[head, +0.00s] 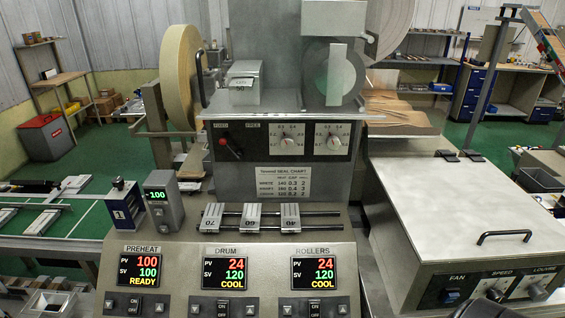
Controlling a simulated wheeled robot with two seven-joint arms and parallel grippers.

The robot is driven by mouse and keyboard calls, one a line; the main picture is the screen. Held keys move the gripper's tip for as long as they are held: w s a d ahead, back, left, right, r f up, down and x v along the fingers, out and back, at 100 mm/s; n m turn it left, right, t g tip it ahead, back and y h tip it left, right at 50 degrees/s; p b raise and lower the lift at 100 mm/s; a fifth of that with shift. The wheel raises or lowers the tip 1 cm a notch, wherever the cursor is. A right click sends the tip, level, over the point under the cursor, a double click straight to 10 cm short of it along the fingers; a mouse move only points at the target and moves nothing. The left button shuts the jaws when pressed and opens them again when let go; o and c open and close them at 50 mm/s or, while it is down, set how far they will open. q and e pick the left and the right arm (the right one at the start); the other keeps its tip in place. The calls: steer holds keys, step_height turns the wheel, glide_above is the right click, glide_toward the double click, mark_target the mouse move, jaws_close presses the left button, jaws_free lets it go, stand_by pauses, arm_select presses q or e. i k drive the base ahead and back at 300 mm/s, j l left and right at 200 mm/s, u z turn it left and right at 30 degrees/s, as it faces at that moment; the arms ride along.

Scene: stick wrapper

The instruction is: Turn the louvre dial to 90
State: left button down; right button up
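The louvre dial (538,290) is a round knob on a white plate at the lower right of the head view, on the front of a beige machine. The word LOUVRE stands above it. Its pointer and scale are too small to read. A dark rounded part at the bottom edge, left of the louvre dial, seems to be the top of my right arm or gripper (484,308). Its fingers are not visible, and it overlaps the lower part of the speed dial (492,284). My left gripper is out of view.
A dark fan switch (451,296) sits left of the speed dial. The machine's flat lid (460,200) carries a black handle (504,236) near its front edge. The control console (225,258) with preheat, drum and rollers displays stands to the left. A dark bin (540,180) is at the right.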

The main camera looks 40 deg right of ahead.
mark_target(538, 293)
steer(key=z, duration=2.65)
steer(key=i+l+u, duration=0.1)
steer(key=l, duration=0.2)
